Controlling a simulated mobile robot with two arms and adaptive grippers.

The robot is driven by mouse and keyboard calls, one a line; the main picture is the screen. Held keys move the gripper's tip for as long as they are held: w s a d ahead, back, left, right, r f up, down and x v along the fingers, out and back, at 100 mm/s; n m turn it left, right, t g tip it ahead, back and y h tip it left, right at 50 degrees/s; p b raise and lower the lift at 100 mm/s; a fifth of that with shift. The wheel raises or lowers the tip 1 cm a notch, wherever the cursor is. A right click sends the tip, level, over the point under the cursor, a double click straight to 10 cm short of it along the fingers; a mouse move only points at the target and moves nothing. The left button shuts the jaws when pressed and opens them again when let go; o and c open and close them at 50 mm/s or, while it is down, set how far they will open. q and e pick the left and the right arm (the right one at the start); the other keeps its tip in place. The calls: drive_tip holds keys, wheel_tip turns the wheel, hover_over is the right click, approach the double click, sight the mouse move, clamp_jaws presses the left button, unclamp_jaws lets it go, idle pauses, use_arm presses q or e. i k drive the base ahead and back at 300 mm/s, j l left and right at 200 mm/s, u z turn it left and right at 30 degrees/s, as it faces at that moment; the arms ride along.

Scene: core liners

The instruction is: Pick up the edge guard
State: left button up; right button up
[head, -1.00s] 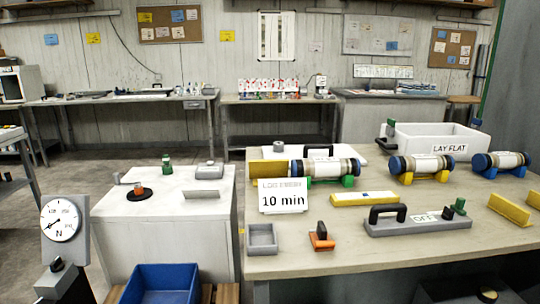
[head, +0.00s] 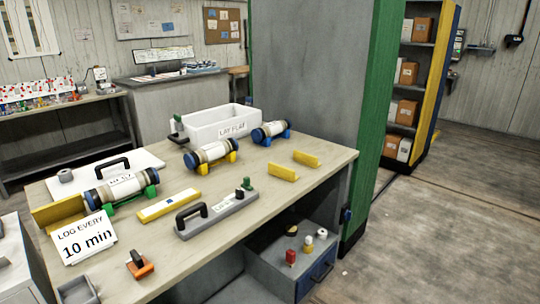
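Two short yellow angle-shaped pieces lie on the right part of the wooden table in the head view, a nearer one (head: 283,172) and a farther one (head: 306,159). A taller yellow angled piece (head: 58,212) stands at the table's left end, partly behind the sign. A flat yellow bar (head: 168,206) with a pale label lies near the middle. No lettering here tells which of these yellow pieces is the edge guard. Neither of my grippers is in view.
The wooden table (head: 225,240) also bears core tubes on cradles, such as the middle one (head: 210,153), a white bin (head: 221,124), a grey handled block (head: 217,213), an orange-based tool (head: 140,265) and a sign (head: 83,238). A grey partition (head: 310,80) stands behind. Floor at right is clear.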

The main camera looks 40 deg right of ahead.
sight(310, 160)
drive_tip(key=z, duration=1.65)
drive_tip(key=i+l, duration=0.45)
